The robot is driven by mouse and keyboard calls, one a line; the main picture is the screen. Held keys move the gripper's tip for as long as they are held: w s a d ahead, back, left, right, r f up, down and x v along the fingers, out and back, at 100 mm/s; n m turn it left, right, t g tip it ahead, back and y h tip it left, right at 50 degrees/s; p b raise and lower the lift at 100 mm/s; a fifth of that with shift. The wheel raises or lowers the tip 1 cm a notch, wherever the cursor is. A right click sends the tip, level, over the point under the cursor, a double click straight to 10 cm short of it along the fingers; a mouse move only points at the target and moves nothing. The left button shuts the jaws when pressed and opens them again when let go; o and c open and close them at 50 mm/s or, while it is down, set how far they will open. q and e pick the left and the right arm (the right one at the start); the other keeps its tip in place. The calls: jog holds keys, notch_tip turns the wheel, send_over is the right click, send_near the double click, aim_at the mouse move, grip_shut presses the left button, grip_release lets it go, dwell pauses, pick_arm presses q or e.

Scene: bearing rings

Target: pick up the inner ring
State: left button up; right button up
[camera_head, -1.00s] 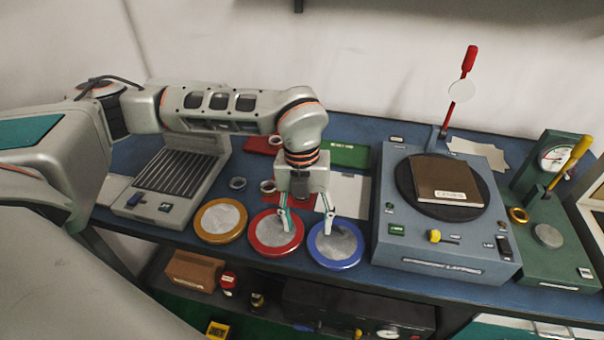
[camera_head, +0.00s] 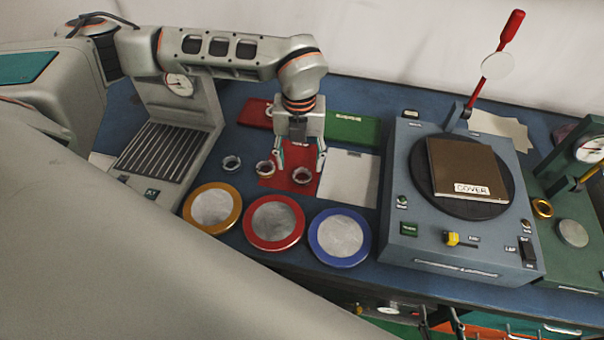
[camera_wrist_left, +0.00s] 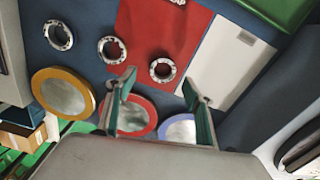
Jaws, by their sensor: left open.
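Several small metal rings lie in a row behind the round dishes; I cannot tell for certain which is the inner ring. The right ring (camera_head: 302,181) lies on the red mat (camera_head: 281,185), and also shows in the left wrist view (camera_wrist_left: 162,79). The middle ring (camera_head: 265,175) is at the mat's left edge, and the left ring (camera_head: 232,168) is on the blue bench. My left gripper (camera_head: 300,168) is open and empty, pointing down, its fingers either side of the right ring in the head view. In the left wrist view that ring lies just beyond the fingertips, apart from them.
Yellow (camera_head: 189,216), red (camera_head: 249,235) and blue (camera_head: 315,246) rimmed dishes stand along the front edge. A white sheet (camera_head: 348,178) lies right of the red mat. A grey machine with a brown cover box (camera_head: 462,165) stands at right, a gauge stand (camera_head: 152,150) at left.

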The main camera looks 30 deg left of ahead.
aim_at(302, 178)
pick_arm(q)
jog(key=f, duration=0.4)
jog(key=shift+w+d+f, duration=0.15)
jog(key=shift+d, duration=0.1)
jog(key=c, duration=1.2)
notch_tip(302, 178, up, 20)
jog(key=shift+f, duration=0.1)
